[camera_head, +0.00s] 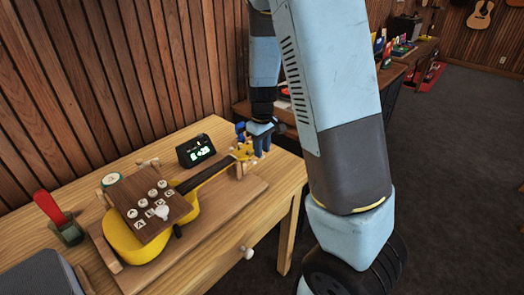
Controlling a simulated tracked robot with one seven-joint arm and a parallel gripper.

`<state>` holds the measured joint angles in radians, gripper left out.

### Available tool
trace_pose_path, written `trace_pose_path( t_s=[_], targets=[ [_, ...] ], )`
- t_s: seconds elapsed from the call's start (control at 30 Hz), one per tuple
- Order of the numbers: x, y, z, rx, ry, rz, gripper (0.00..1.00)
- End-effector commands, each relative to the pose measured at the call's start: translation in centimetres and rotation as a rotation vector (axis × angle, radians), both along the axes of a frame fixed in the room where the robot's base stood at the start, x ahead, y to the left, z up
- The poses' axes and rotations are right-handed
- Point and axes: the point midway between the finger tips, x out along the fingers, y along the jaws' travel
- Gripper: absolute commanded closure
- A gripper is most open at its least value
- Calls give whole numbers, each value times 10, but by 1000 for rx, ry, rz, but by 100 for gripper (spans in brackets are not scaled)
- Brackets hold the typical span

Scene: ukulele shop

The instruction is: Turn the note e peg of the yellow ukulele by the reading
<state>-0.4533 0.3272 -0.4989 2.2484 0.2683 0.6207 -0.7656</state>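The yellow ukulele (128,246) lies on a wooden board (248,192) on the table, its dark neck pointing to the upper right. Its yellow headstock (243,153) is at the far right end, with small pegs too small to tell apart. A black tuner (197,151) stands behind the neck; its green display seems to read E with a plus number, the digits unclear. My gripper (262,143) is at the headstock, pointing down beside its right side. Blue parts show around the pegs. I cannot tell whether the fingers touch or close on a peg.
A dark wooden plate (140,223) with several lettered buttons covers part of the ukulele's body. A red-handled tool (48,207) stands in a green holder at the left. A grey object (40,281) fills the lower left corner. A wooden wall rises behind the table.

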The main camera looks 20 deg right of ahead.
Motion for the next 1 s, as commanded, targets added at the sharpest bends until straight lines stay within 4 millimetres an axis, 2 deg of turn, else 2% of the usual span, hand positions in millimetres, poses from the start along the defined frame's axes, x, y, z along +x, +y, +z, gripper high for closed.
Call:
trace_pose_path(
  t_s=[0.2,0.5,0.8,1.0],
  targets=[
    [0,0,-12,0,1,-1,70],
    [0,0,-13,0,0,-1,71],
    [0,0,-13,0,0,0,100],
    [0,0,-13,0,0,0,100]
  ],
)
